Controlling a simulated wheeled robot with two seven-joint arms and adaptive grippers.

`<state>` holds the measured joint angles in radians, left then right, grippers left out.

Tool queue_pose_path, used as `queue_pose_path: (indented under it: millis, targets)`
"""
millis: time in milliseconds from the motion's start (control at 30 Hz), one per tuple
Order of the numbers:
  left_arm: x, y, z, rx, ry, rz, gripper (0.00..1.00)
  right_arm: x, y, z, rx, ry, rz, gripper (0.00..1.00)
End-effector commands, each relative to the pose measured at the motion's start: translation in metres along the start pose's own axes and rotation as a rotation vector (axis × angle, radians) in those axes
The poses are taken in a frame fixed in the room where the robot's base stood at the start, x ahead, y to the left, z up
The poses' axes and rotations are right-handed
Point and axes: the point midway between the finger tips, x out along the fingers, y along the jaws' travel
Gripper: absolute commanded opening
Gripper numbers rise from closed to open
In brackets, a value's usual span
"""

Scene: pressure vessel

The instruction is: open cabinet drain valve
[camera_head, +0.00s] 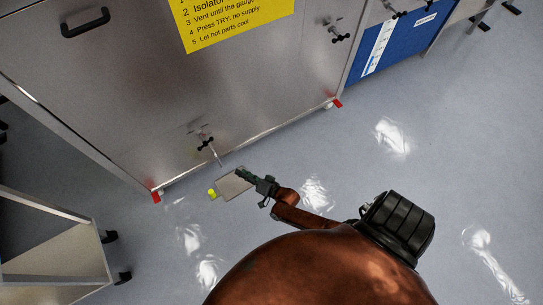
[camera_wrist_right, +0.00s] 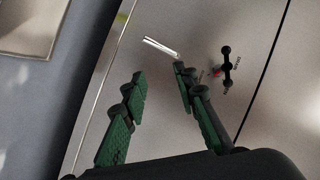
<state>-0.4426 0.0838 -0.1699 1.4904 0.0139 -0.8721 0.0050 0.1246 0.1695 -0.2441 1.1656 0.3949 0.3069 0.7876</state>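The cabinet drain valve (camera_head: 205,143) sits low on the front of the steel cabinet (camera_head: 130,90). It has a black handle and a thin metal spout pointing down toward the floor. In the right wrist view the black handle (camera_wrist_right: 227,64) is right of and beyond the fingertips, and the bright spout (camera_wrist_right: 161,47) lies above them. My right gripper (camera_head: 243,174), with green finger pads, is below and right of the valve in the head view. In the wrist view its fingers (camera_wrist_right: 160,85) are apart with nothing between them. My left gripper is not in view.
A flat grey tray (camera_head: 232,188) lies on the floor below the spout, with a small yellow-green object (camera_head: 212,193) beside it. Another valve (camera_head: 335,34) is higher on the cabinet's right. A wheeled cart (camera_head: 55,240) stands at lower left. Floor on the right is clear.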

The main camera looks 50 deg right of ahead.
Motion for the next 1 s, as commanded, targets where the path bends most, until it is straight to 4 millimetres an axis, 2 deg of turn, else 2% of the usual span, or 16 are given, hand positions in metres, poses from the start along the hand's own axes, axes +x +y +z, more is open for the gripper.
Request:
queue_pose_path:
  millis: [33, 600, 800, 1000]
  targets:
    - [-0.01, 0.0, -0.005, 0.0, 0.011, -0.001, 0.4, -0.008, 0.001, -0.001, -0.022, -0.01, 0.017, 0.27]
    - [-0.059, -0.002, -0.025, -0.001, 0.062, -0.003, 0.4, -0.087, 0.061, 0.031, -0.25, -0.17, 0.217, 0.27]
    - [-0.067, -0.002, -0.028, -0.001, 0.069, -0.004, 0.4, -0.104, 0.073, 0.038, -0.291, -0.205, 0.25, 0.27]
    - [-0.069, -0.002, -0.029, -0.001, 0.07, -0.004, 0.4, -0.11, 0.077, 0.041, -0.304, -0.217, 0.261, 0.27]
